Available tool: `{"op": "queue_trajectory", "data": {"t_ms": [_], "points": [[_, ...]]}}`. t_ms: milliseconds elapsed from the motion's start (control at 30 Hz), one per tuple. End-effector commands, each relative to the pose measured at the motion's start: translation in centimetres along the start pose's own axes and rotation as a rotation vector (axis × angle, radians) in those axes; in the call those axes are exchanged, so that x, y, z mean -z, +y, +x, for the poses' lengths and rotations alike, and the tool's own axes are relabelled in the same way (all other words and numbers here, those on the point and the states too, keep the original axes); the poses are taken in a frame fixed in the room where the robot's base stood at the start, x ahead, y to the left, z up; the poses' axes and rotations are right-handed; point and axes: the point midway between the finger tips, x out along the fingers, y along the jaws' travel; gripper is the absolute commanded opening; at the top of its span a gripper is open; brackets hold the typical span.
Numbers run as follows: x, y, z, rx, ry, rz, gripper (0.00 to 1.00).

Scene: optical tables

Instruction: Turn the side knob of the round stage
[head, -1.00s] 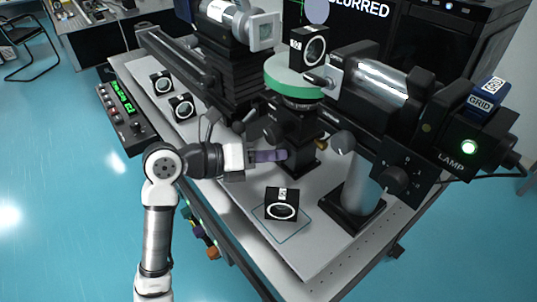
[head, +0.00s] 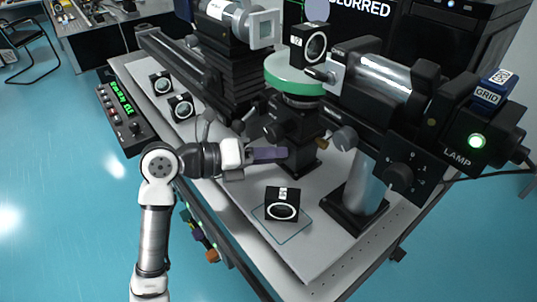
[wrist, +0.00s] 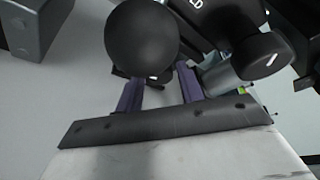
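The round stage (head: 290,78) has a green disc on a black post and carries a black framed optic (head: 308,43). Dark round knobs stick out from its mount, one on the left side (head: 273,131) and one on the right (head: 345,138). My gripper (head: 284,153) is beside the post, just below the left knob. In the wrist view its two purple fingers (wrist: 160,75) are spread with a gap. A large dark round knob (wrist: 142,38) shows above and between them, nearer the left finger. I cannot tell whether any finger touches it.
A brass knob (head: 322,144) is on the post. A loose black framed optic (head: 282,204) stands on the outlined square in front. A lamp housing (head: 465,140) and its pillar (head: 362,185) block the right. A control box with green digits (head: 122,115) is at left.

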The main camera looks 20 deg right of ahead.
Motion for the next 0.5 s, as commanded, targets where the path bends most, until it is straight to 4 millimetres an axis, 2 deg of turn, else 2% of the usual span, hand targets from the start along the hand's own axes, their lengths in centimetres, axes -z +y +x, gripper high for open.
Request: {"op": "queue_trajectory", "data": {"t_ms": [167, 267, 500], "points": [[0.0, 0.2, -1.1, -0.002, -0.002, 0.0, 0.38], [0.1, 0.3, -2.8, -0.004, -0.003, 0.001, 0.38], [0.1, 0.3, -8.4, -0.004, -0.003, 0.001, 0.38]]}}
